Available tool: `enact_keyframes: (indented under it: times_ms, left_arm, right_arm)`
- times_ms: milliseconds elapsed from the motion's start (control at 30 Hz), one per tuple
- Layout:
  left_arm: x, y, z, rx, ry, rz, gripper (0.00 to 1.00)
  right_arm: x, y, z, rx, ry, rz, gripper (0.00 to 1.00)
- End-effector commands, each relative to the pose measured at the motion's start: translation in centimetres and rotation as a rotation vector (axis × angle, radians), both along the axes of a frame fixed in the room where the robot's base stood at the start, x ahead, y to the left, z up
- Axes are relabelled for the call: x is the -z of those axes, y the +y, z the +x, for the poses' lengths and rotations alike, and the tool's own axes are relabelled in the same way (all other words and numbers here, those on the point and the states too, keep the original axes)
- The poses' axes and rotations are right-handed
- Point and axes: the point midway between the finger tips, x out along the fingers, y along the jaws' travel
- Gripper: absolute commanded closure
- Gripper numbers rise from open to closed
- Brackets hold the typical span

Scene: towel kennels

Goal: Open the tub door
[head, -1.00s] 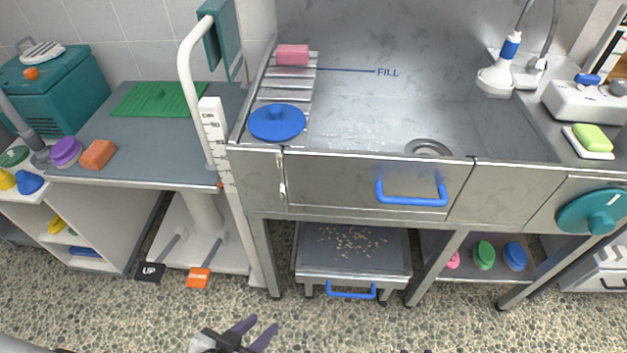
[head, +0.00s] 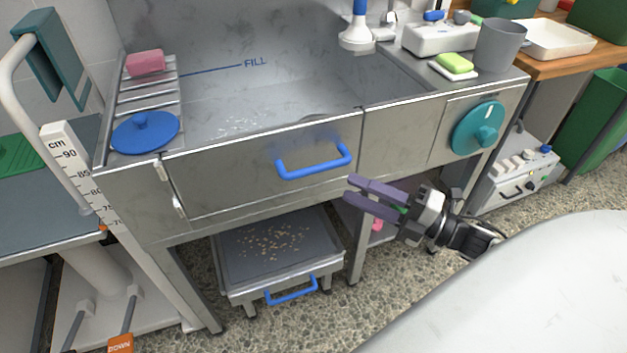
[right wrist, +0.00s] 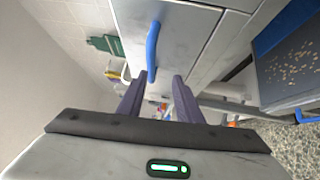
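The tub door (head: 235,185) is a steel panel in the tub's front, with a blue bar handle (head: 314,163) toward its right end; it stands shut, flush with the front. My right gripper (head: 350,190) is in front of the tub, a little below and right of the handle and apart from it. Its two purple fingers are spread with nothing between them. In the right wrist view, the handle (right wrist: 153,52) shows ahead of the open fingers (right wrist: 157,92), nearer the left one. My left gripper is out of view.
A low tray (head: 235,250) with scattered bits and its own blue handle (head: 291,290) sits under the tub. A teal dial (head: 478,128) is on the front at right. A blue lid (head: 145,132) and pink soap (head: 145,63) lie on the left rack.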

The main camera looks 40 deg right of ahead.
Motion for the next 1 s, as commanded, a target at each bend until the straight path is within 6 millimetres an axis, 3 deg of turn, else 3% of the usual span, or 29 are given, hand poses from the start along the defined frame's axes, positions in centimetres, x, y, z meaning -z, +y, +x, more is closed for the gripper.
enact_keyframes:
  times_ms: [233, 700, 1000]
  left_arm:
    - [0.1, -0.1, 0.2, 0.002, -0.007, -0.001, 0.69]
    - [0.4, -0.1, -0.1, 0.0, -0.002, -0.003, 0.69]
    - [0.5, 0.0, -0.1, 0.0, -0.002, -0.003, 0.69]
  right_arm:
    - [-1.7, 0.6, 1.0, -0.059, -0.099, -0.089, 0.68]
    - [-2.7, 4.7, 7.6, -0.057, -0.095, -0.085, 0.68]
    - [-2.7, 5.3, 8.5, -0.056, -0.092, -0.085, 0.68]
